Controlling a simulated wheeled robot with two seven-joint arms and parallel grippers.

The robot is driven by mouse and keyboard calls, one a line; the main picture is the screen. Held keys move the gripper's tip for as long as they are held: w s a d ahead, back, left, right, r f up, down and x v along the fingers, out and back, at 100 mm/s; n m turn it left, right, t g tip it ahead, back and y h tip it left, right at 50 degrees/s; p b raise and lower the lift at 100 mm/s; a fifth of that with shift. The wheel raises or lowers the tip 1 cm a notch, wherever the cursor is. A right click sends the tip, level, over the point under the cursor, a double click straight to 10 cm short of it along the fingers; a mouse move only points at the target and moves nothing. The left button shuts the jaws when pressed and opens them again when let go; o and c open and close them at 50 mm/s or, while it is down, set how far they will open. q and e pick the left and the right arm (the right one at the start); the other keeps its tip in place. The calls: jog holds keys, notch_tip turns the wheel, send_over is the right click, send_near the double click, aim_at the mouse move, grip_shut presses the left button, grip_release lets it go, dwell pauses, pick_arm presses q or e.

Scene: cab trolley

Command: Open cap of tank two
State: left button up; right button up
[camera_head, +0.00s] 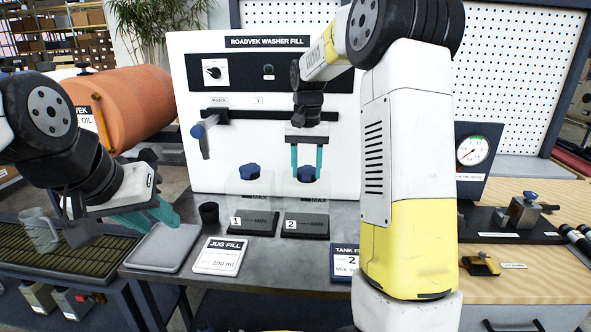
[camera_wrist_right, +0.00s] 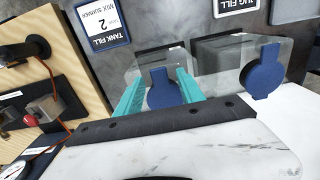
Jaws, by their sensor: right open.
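Tank two (camera_head: 321,190) is a clear tank on a dark base marked 2, with a blue lobed cap (camera_head: 306,174) on top. My right gripper (camera_head: 306,166) is open above it, its teal fingers pointing down on either side of the cap. In the right wrist view the same blue cap (camera_wrist_right: 163,90) shows between the two teal fingers, with a gap visible on at least one side. Tank one's blue cap (camera_head: 249,172) stands to the left, and in the wrist view it is at the right (camera_wrist_right: 262,70). My left gripper (camera_head: 155,216) is over the grey tray; its finger gap is unclear.
A grey tray (camera_head: 150,262), a jug fill card (camera_head: 218,257) and a black cup (camera_head: 208,213) are on the bench. A clear jug (camera_head: 40,232) stands on the grate at left. The washer fill panel (camera_head: 205,160) rises behind the tanks, with a nozzle (camera_head: 203,132) parked on it.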

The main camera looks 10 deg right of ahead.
jog(key=shift+f, duration=0.15)
grip_shut()
dwell(1.4)
